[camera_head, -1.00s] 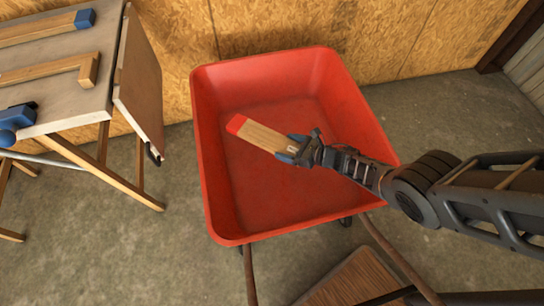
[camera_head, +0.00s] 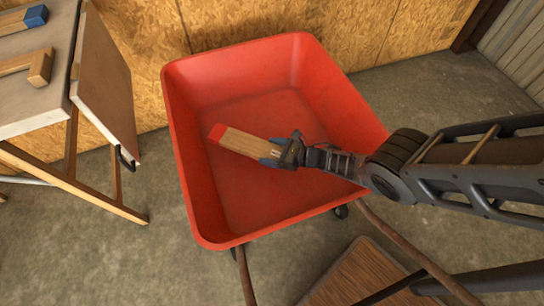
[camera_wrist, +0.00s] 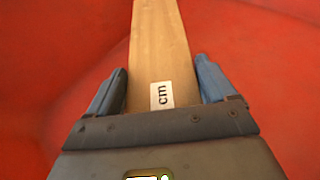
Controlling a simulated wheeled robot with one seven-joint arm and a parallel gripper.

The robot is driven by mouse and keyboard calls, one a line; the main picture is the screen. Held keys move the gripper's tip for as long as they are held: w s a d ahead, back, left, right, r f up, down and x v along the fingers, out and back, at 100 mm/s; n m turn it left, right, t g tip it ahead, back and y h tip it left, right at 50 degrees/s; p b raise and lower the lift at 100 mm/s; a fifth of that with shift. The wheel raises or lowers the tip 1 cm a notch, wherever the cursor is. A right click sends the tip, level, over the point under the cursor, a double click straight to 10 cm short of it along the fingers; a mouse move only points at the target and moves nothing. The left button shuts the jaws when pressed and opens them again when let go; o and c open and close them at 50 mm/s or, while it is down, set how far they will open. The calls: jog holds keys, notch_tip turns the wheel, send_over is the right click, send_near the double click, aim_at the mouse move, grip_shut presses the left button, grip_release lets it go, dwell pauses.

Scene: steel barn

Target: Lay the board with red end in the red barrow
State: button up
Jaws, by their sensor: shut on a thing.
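The board with red end (camera_head: 240,140) is a short wooden board, its red tip pointing left in the head view. My gripper (camera_head: 277,150) is shut on its plain end. The board and gripper are over the inside of the red barrow (camera_head: 187,185); whether the board touches the barrow floor I cannot tell. In the wrist view the board (camera_wrist: 158,50) runs up and away between the two blue fingers (camera_wrist: 160,88), with a white "cm" label near them. Its red tip is out of that view. Red barrow surface (camera_wrist: 60,70) fills the background there.
A folding table (camera_head: 40,100) stands at the left, with a blue-ended board (camera_head: 25,18) and a wooden piece (camera_head: 38,68) on it. A plywood wall (camera_head: 235,20) is behind the barrow. A brown wooden panel (camera_head: 365,270) is at the lower right.

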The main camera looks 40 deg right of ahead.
jog(key=shift+f+b, duration=0.4)
jog(key=shift+f, duration=0.45)
jog(key=shift+f+b, duration=0.5)
jog(key=shift+f, duration=0.15)
jog(key=o, duration=1.1)
jog(key=shift+c, duration=0.2)
